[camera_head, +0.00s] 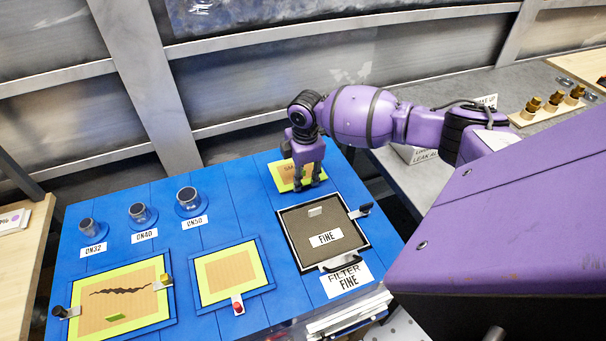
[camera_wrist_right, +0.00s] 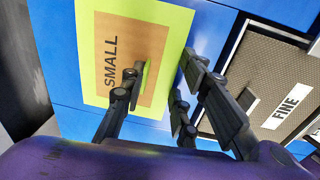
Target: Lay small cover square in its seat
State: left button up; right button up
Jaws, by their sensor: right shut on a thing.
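The small cover (camera_head: 283,179) is a flat yellow-green-edged square with a tan middle at the back right of the blue table. In the right wrist view it is marked SMALL (camera_wrist_right: 112,50), with a raised green grip beside one finger. My right gripper (camera_head: 305,180) is over it, pointing down, and is shut on it; the fingers (camera_wrist_right: 160,95) partly hide where they meet it. Whether the cover is clear of the table, I cannot tell. A smaller blue-framed square (camera_head: 230,275) with a yellow-green border and tan middle lies front centre, a red knob at its front edge. My left gripper is out of view.
A black-framed filter marked FINE (camera_head: 305,222) lies just in front of my right gripper, with a latch at its right. A larger framed panel with a crack (camera_head: 88,300) is front left.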

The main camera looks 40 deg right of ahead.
jog(key=shift+f, duration=0.1)
jog(key=o, duration=1)
notch_tip(320, 180, up, 12)
jog(key=s, duration=0.1)
